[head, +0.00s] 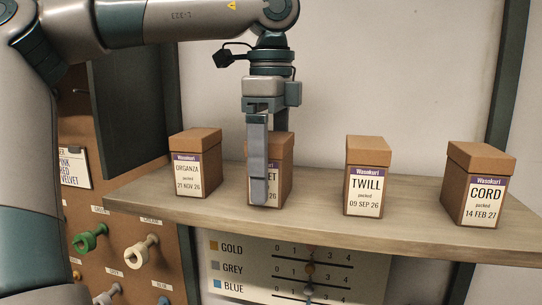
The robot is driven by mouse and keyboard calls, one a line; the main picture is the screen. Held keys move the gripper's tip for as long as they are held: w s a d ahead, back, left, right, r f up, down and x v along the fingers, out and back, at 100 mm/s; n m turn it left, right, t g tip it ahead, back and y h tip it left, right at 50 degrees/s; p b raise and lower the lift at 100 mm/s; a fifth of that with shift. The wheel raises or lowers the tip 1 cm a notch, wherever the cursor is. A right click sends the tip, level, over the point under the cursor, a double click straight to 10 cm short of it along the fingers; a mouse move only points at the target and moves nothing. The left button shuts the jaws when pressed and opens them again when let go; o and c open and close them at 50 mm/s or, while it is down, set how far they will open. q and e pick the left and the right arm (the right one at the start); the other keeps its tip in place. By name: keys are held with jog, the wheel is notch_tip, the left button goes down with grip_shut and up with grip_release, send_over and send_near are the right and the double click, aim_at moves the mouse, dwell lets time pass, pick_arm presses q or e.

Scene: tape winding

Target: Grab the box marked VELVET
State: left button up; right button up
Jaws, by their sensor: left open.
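A brown box (284,161) stands on the shelf, second from the left. Its label (272,182) is partly covered by my gripper; only the letters "ET" of its name show, which fits VELVET. The box stands upright. My right gripper is not in view.
A chart (295,270) hangs below the shelf. A pegboard (130,265) with coloured spools is at the lower left.

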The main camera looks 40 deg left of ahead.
pick_arm(q)
jog(key=shift+f, duration=0.65)
jog(key=shift+c, duration=0.4)
jog(key=c, duration=1.1)
jog(key=shift+c, duration=0.2)
jog(key=shift+r, duration=0.2)
